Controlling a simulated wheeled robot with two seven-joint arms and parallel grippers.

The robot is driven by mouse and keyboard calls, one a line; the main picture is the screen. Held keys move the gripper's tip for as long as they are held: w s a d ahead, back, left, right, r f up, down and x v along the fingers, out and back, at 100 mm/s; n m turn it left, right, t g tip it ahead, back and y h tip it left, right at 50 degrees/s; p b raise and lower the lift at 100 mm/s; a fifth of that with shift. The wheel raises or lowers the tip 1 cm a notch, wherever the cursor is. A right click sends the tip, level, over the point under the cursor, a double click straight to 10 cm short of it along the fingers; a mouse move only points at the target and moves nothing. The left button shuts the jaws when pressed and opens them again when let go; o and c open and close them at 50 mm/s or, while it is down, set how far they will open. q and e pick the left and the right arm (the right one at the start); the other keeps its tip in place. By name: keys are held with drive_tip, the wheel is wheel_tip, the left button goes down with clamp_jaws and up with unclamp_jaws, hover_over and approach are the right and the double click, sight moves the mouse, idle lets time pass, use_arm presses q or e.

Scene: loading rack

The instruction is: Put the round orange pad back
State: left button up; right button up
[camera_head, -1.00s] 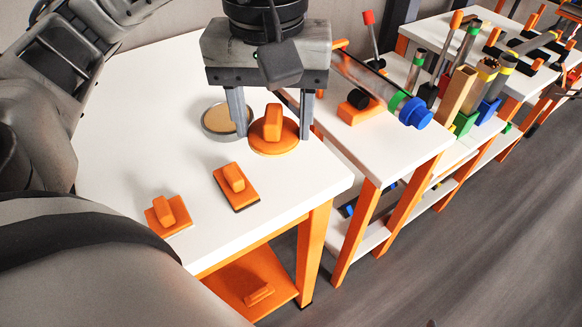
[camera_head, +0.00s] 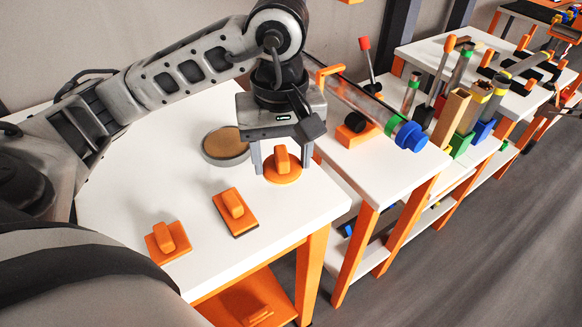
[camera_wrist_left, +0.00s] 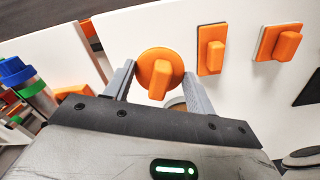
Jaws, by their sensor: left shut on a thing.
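The round orange pad (camera_head: 284,174), a disc with an upright block handle, is between the fingers of my left gripper (camera_head: 281,168). The gripper is shut across the disc's edges, near the right edge of the white table (camera_head: 140,190). In the left wrist view the pad (camera_wrist_left: 158,73) shows between both fingers. I cannot tell whether its underside touches the table. A shallow round grey dish with a tan inside (camera_head: 226,146) lies just left of the pad; the wrist view shows part of it behind a finger. My right gripper is not in view.
Two angular orange pads with handles, one rectangular (camera_head: 236,211) and one squarer (camera_head: 168,242), lie nearer me. A neighbouring table holds a clear tube with a blue cap (camera_head: 410,138) and several upright tools. The table's middle left is clear.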

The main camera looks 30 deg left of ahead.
sight(291, 187)
use_arm(q)
drive_tip(key=shift+w+f, duration=1)
drive_tip(key=shift+f, duration=0.1)
drive_tip(key=f, duration=0.2)
drive_tip(key=f+p, duration=0.1)
drive_tip(key=shift+w+a+f, duration=0.1)
drive_tip(key=shift+w, duration=0.2)
drive_tip(key=shift+f, duration=0.35)
drive_tip(key=shift+f, duration=0.15)
drive_tip(key=o, duration=0.9)
drive_tip(key=shift+b, duration=0.3)
